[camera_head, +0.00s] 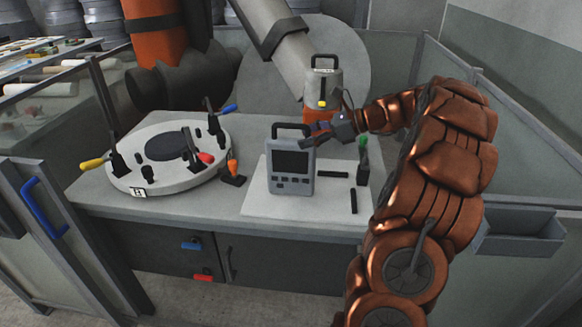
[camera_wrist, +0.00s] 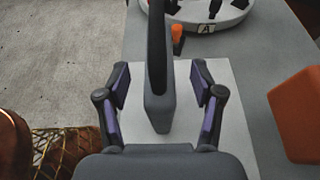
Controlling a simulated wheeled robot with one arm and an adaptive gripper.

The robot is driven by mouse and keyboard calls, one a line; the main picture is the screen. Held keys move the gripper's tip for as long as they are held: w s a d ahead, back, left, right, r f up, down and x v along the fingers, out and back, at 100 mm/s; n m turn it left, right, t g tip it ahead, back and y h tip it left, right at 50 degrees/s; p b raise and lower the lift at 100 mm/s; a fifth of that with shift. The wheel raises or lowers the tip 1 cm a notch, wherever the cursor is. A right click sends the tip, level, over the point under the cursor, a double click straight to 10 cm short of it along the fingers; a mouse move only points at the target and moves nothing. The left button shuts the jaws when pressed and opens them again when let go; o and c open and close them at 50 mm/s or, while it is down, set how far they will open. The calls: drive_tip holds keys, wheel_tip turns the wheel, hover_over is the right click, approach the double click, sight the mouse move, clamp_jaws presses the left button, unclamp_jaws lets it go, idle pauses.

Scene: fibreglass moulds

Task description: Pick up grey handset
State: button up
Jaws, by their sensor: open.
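The grey handset (camera_head: 291,176) stands upright on a white mat (camera_head: 254,203), its dark screen and buttons facing the head camera and a dark handle on top. In the wrist view the handset (camera_wrist: 158,112) shows narrow and edge-on in the middle. My gripper (camera_head: 318,134) is at the handset's upper right in the head view. In the wrist view my gripper (camera_wrist: 160,84) is open, with one purple-padded finger on each side of the handset and visible gaps to both. Whether the fingers are level with the body or above it is hard to tell.
A round white mould (camera_head: 160,178) with toggle clamps lies left on the bench, an orange-handled clamp (camera_head: 232,172) beside it. A grey-and-orange device (camera_head: 323,86) stands behind my gripper.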

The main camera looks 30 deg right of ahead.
sight(294, 140)
drive_tip(key=shift+p+x, duration=0.4)
drive_tip(key=shift+x, duration=2.15)
drive_tip(key=shift+s, duration=0.1)
clamp_jaws()
